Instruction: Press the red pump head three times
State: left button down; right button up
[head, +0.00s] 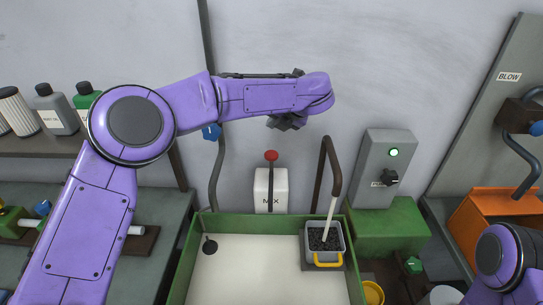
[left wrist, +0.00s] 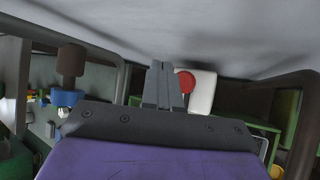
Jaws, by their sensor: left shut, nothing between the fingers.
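A green-walled tray (head: 190,240) lies in front of the container. A bent dark pipe (head: 333,165) rises close to its right, above a grey bin (head: 310,232) of dark pellets. A grey switch box (head: 385,165) with a lit green lamp stands further right. Bottles (head: 55,110) line the left shelf.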

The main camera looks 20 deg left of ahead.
aim_at(274, 155)
pick_arm(q)
jog(key=f+b, duration=0.1)
jog(key=f, duration=0.1)
jog(key=w+f, duration=0.1)
jog(key=shift+f+b, duration=0.4)
jog(key=shift+s+f+b, duration=0.35)
jog(key=shift+f+b, duration=0.3)
jog(key=shift+s+f+b, duration=0.35)
jog(key=shift+f+b, duration=0.25)
jog(key=shift+w+f, duration=0.1)
jog(key=shift+f, duration=0.25)
jog(key=shift+w+f, duration=0.2)
jog(key=shift+w, duration=0.15)
jog(key=shift+s+r, duration=0.2)
jog(key=shift+s, duration=0.1)
pick_arm(e)
notch_tip(274, 155, down, 5)
jog(key=shift+f, duration=0.1)
pick_arm(q)
jog(key=shift+w+f, duration=0.1)
jog(key=shift+w, duration=0.05)
pick_arm(e)
jog(key=shift+w, duration=0.1)
